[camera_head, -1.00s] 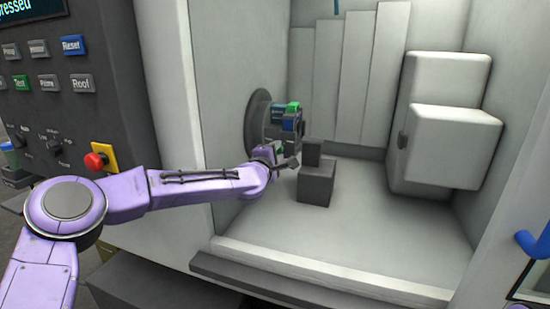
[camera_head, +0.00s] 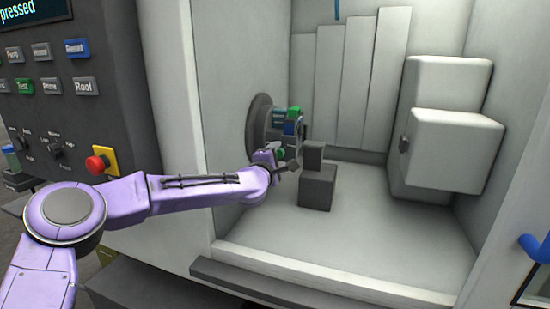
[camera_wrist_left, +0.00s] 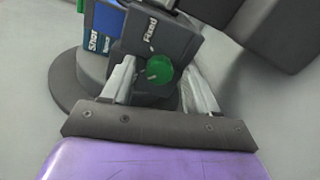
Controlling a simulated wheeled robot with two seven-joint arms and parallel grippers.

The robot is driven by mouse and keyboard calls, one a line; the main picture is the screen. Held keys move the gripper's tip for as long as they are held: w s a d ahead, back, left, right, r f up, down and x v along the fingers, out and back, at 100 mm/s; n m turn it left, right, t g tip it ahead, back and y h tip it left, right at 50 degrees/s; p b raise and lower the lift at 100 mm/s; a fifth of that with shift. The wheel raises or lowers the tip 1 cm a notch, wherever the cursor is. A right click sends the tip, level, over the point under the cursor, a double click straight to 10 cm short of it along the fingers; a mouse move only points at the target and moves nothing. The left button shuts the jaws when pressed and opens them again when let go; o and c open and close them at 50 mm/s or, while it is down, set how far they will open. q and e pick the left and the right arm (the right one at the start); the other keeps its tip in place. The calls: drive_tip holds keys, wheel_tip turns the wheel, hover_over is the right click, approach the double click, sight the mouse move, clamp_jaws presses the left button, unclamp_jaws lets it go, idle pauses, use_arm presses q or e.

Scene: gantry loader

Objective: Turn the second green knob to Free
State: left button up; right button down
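A round green knob (camera_wrist_left: 159,69) sits on a dark grey block (camera_wrist_left: 150,42) marked "Fixed", with a pale mark beside the knob. The block is part of the round chuck (camera_head: 262,120) on the left inner wall of the machine. In the left wrist view the two fingers of my left gripper (camera_head: 279,156) stand apart, one on each side of the knob, with visible gaps. Whether the fingertips touch the block is unclear. A blue block (camera_wrist_left: 104,30) with lettering and a green part are at the upper left in that view. My right gripper is not in view.
A dark stepped block (camera_head: 318,188) stands on the chamber floor just right of my left gripper. White boxes (camera_head: 455,150) fill the chamber's right side. A button panel with a red stop button (camera_head: 97,164) is at the left. The floor (camera_head: 370,225) is clear in front.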

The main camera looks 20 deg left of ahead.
use_arm(q)
drive_tip(key=s+b, duration=0.2)
drive_tip(key=s, duration=0.8)
drive_tip(key=shift+s+a, duration=0.25)
